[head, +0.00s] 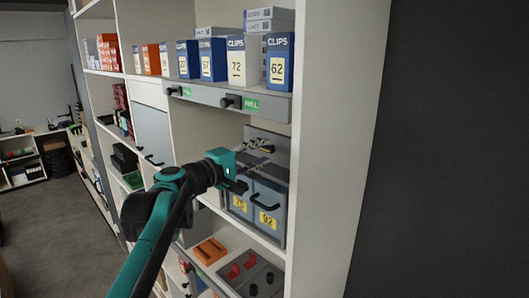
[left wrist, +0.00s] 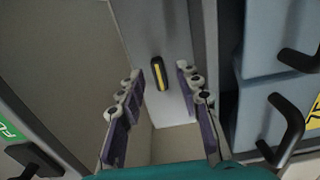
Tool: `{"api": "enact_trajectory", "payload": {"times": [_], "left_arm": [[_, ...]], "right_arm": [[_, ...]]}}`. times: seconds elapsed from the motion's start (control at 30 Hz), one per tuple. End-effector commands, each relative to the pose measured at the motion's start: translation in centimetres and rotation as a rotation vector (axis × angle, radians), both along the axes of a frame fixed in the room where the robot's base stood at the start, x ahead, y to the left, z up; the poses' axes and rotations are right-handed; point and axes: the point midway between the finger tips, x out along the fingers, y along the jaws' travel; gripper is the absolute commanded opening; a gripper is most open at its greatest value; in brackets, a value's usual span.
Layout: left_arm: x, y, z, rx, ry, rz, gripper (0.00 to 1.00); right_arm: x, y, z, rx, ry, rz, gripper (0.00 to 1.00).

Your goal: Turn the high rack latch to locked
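The rack latch (left wrist: 158,74) is a small dark handle with a yellow stripe on a grey plate (left wrist: 150,30). In the left wrist view it stands between my fingertips but apart from both. In the head view the latch (head: 267,149) shows small on the grey panel above the blue-grey bins. My left gripper (head: 256,163) is in front of that panel, partly covering it. In the left wrist view the left gripper (left wrist: 160,78) is open and empty, with one finger on each side of the latch. I cannot tell its exact distance. My right gripper is not in view.
Two numbered bins (head: 268,195) with black handles sit just below the latch panel. A shelf rail with a black knob and green label (head: 251,104) is above, carrying CLIPS boxes (head: 237,62). A white rack upright (head: 338,130) stands to the right. Red and black parts lie on the shelf below.

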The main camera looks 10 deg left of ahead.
Motion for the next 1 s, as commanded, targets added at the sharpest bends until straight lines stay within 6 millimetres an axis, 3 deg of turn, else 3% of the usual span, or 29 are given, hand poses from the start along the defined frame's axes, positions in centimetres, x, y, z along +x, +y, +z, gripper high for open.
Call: {"api": "enact_trajectory", "payload": {"times": [0.2, 0.43, 0.6, 1.0], "left_arm": [[-4.1, 2.9, 0.0, 0.0, 0.0, 0.004, 0.34], [-7.4, 5.0, 0.0, 0.001, 0.0, 0.003, 0.34], [-8.3, 5.5, -0.1, 0.001, 0.0, 0.001, 0.34], [-8.4, 5.5, -0.1, 0.001, 0.0, 0.0, 0.34]], "right_arm": [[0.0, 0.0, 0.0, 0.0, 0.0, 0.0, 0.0], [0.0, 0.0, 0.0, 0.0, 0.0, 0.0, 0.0], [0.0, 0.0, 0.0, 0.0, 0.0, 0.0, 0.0], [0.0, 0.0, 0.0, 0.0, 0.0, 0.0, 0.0]]}}
